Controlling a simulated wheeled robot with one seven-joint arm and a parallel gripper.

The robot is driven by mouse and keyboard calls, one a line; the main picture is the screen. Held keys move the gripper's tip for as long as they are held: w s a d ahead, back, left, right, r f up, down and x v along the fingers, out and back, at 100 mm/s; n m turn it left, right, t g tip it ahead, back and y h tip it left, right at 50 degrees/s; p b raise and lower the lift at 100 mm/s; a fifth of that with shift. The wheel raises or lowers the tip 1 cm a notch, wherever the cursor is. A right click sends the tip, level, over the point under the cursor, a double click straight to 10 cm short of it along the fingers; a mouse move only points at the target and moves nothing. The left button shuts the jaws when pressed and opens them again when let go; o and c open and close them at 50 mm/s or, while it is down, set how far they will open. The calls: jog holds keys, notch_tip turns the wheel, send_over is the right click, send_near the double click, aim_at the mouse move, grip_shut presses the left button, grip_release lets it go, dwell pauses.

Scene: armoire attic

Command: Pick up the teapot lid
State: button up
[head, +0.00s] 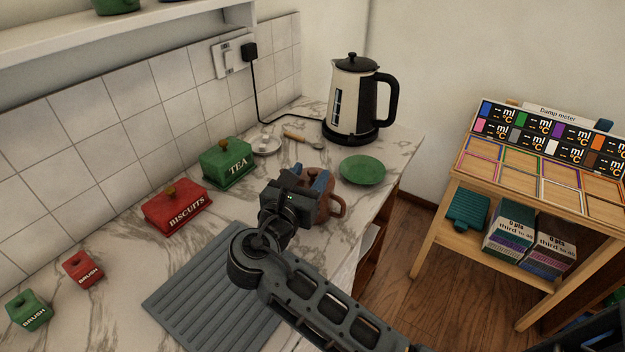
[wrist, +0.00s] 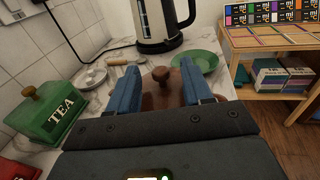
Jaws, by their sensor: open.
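The brown teapot (head: 327,204) stands on the marble counter, partly hidden behind my gripper in the head view; its handle points right. In the wrist view the round knob of the teapot lid (wrist: 161,74) shows between the two blue fingers, with the brown lid below it. My gripper (wrist: 161,86) is open, its fingers on either side of the knob with gaps at both sides. In the head view my gripper (head: 316,178) is over the teapot, and the lid is mostly hidden. I cannot tell the exact height of the fingertips against the knob.
A green plate (head: 362,170) lies right of the teapot and a kettle (head: 352,100) stands behind. A green TEA box (head: 227,163) and red BISCUITS box (head: 177,207) are left. A grey ridged mat (head: 205,290) lies in front. A small white dish (head: 266,146) and brush (head: 303,140) lie behind.

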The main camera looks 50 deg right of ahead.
jog(key=shift+c, duration=0.3)
grip_shut()
